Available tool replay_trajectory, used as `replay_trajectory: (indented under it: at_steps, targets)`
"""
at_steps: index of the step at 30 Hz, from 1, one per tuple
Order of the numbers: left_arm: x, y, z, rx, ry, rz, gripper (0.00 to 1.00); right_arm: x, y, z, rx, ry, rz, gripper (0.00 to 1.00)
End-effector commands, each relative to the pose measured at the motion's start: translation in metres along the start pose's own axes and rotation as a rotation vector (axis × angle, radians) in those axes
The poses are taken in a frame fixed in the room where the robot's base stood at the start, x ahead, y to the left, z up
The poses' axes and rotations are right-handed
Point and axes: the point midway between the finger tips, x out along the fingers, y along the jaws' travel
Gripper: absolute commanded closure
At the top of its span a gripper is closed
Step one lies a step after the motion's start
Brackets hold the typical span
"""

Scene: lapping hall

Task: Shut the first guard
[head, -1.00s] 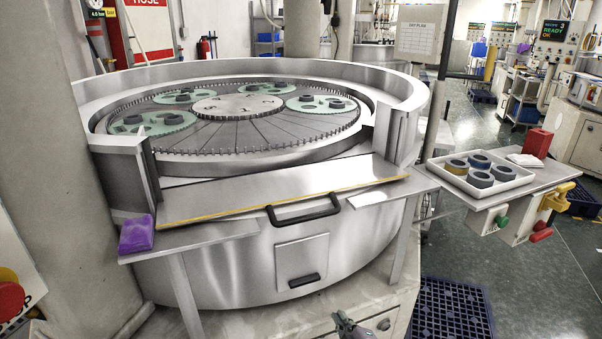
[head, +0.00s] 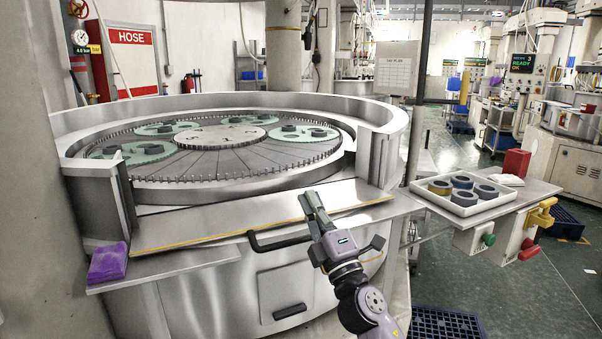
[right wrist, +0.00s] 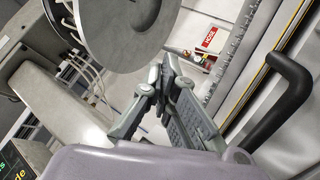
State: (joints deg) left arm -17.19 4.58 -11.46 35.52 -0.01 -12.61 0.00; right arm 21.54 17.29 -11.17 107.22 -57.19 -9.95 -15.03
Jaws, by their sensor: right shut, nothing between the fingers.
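The first guard (head: 220,224) is a flat steel panel with a yellow strip along its front edge, lying lowered and sloping outward at the front opening of the round lapping machine (head: 85,145). Its black bar handle (head: 268,243) hangs at the front edge; my right arm hides part of it. The handle also shows at the right of the right wrist view (right wrist: 285,100). My right gripper (head: 311,197) is shut and empty, its fingertips in front of the guard's right part, above the handle. The right wrist view shows its fingers close together (right wrist: 170,75). My left gripper is not in view.
A white tray (head: 462,208) with several rings stands on the right side shelf, beside a red box (head: 516,162). Green and red buttons and a yellow lever (head: 541,213) are below. A blue crate (head: 447,322) stands on the floor.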

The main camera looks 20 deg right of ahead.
Motion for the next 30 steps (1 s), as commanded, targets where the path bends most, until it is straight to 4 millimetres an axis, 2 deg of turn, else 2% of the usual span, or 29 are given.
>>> replay_trajectory:
  at_steps: [1, 6, 12, 30]
  targets:
    - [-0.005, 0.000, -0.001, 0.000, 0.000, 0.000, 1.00, 0.013, 0.003, 0.000, 0.000, -0.001, 0.002, 1.00]
    - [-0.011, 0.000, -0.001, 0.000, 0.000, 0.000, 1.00, 0.043, 0.002, 0.000, 0.001, 0.000, 0.000, 1.00]
    - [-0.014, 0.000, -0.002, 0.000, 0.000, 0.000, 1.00, 0.061, 0.000, 0.000, 0.002, 0.000, 0.000, 1.00]
    - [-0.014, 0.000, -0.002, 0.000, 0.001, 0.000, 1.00, 0.065, -0.001, 0.000, 0.001, 0.000, -0.002, 1.00]
